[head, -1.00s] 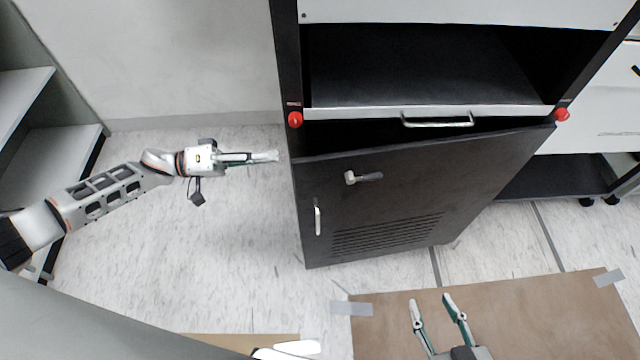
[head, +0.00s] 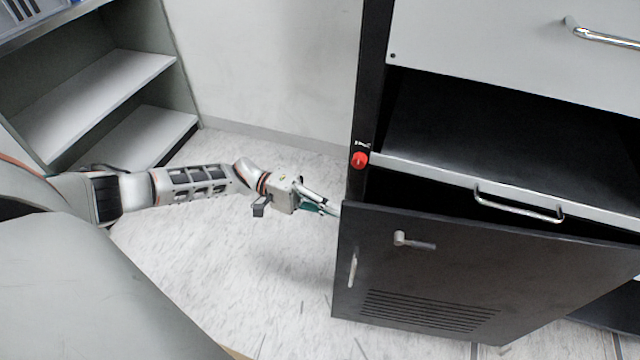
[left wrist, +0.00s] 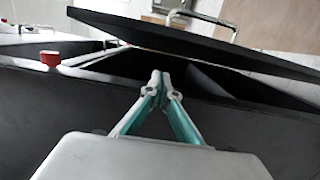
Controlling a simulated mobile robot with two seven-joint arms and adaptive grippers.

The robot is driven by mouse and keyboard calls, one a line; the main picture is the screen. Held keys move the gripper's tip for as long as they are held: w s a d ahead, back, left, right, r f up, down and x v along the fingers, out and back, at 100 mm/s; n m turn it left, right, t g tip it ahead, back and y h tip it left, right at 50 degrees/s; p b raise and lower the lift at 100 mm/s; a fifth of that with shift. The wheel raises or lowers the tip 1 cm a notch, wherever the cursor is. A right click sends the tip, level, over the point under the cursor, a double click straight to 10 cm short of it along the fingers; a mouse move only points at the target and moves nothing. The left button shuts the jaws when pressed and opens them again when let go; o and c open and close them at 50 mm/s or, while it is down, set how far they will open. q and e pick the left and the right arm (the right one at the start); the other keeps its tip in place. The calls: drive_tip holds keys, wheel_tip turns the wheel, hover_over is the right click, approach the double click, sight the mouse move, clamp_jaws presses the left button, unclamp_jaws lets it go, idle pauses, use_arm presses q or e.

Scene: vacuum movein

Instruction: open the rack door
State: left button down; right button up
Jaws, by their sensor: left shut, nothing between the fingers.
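The rack door (head: 480,275) is a dark panel with a latch, a pale handle at its left side and vent slots. It stands ajar, its left edge out from the rack (head: 480,120) and its right side closer to it. In the left wrist view the door (left wrist: 200,38) shows as a dark slab across the top. My left gripper (head: 336,210) is at the door's left edge. Its shut, empty fingertips (left wrist: 160,78) point into the gap between door and rack; I cannot tell whether they touch the door. My right gripper is out of view.
A red knob (head: 359,160) sits on the rack's left post, just above the gap. A drawer-like tray with a metal handle (head: 518,204) is above the door. Grey shelves (head: 100,95) stand at the left. Pale floor (head: 250,290) is clear between them.

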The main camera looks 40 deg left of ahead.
sight(345, 232)
use_arm(q)
drive_tip(key=s+d, duration=0.3)
drive_tip(key=shift+s+d, duration=0.15)
drive_tip(key=shift+d, duration=0.25)
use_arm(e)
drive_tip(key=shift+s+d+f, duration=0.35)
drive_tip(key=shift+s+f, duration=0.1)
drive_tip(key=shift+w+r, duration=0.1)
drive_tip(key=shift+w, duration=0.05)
